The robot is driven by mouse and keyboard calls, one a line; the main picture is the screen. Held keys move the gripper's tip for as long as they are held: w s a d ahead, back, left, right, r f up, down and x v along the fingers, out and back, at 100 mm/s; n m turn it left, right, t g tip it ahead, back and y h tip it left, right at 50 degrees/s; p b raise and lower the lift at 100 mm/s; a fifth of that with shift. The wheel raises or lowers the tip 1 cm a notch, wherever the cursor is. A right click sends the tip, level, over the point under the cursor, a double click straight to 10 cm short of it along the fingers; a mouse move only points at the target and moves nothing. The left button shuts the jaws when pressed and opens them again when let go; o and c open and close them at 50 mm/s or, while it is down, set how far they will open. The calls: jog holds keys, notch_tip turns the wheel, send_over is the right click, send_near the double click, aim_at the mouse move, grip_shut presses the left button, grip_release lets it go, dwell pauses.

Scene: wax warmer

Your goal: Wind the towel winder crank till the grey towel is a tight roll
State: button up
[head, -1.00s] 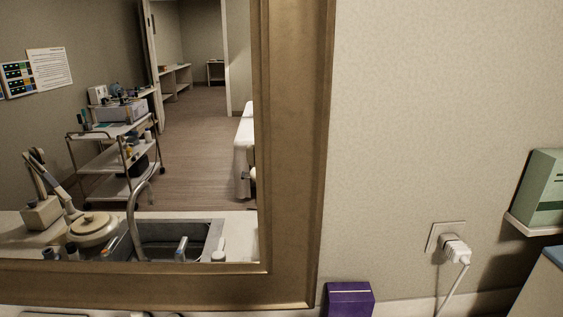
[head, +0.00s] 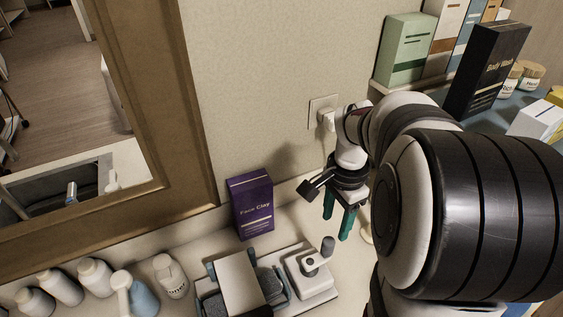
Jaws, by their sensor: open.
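The towel winder (head: 311,285) sits on the counter at the bottom middle of the head view. Its crank has a dark upright knob (head: 328,244) on the right side. A flat pale grey piece (head: 237,281) lies left of the crank housing, with dark grey fabric-like parts (head: 271,284) beside it. I cannot tell which of these is the grey towel, and the winder's near end is cut off by the frame. My gripper (head: 338,216) has teal fingers pointing down. It is open and empty, a little above and behind the crank knob in the picture, apart from it.
A purple Face Clay box (head: 251,204) stands behind the winder by the wall. Several white bottles (head: 97,275) stand at left. A plugged-in outlet (head: 322,114) is on the wall. A black Body Wash box (head: 487,70) and other boxes stand at right, behind my arm.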

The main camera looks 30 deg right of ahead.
aim_at(331, 240)
jog(key=shift+f, duration=3.05)
